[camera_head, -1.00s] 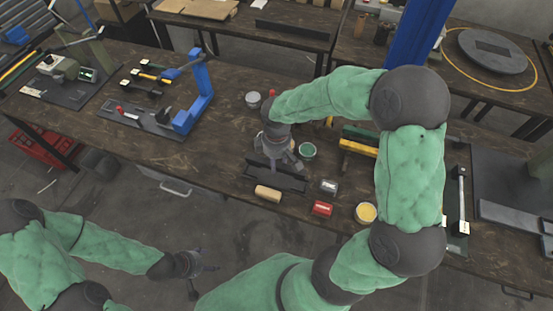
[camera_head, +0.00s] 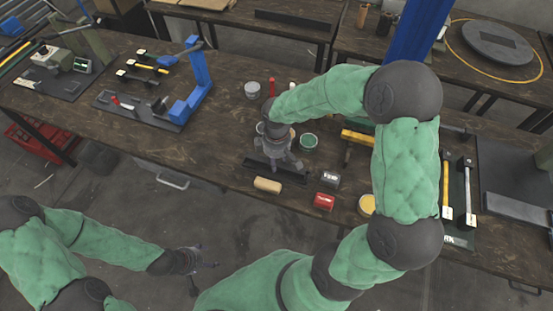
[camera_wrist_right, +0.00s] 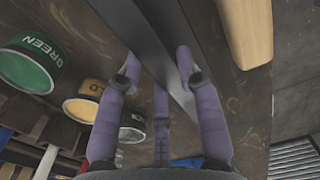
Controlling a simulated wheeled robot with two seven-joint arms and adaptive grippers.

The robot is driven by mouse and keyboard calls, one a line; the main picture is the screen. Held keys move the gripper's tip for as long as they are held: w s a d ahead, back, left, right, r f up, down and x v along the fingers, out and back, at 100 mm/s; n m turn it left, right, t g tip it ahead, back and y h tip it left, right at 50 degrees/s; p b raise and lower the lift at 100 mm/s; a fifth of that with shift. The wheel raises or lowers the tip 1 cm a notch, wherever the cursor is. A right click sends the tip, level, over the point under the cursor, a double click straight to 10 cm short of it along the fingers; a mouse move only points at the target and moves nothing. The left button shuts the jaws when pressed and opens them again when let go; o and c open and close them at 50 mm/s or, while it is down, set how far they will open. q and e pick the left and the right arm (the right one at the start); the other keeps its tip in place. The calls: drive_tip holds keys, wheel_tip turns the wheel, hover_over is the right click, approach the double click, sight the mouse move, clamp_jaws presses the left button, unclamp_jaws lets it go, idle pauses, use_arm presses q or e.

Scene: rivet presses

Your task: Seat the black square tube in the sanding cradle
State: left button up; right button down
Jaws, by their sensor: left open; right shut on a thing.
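The black square tube (camera_head: 290,176) is a long dark bar near the front edge of the workbench. My right gripper (camera_head: 276,167) points down and is shut on it. In the right wrist view the dark bar (camera_wrist_right: 138,28) runs diagonally between the fingers (camera_wrist_right: 160,68). The fingers and arm hide part of the tube. I cannot tell whether its underside touches the bench or a support. No sanding cradle can be made out for certain. My left gripper (camera_head: 194,261) is open and empty, low over the floor in front of the bench.
A green can (camera_head: 308,142) and yellow can (camera_head: 367,204) stand close. A blue press (camera_head: 199,85) stands left.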

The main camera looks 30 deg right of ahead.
drive_tip(key=shift+f+b, duration=0.45)
drive_tip(key=shift+f, duration=0.25)
idle(0.3)
drive_tip(key=c, duration=0.8)
unclamp_jaws()
drive_tip(key=shift+o, duration=0.2)
drive_tip(key=shift+r, duration=0.1)
wheel_tip(320, 180, up, 12)
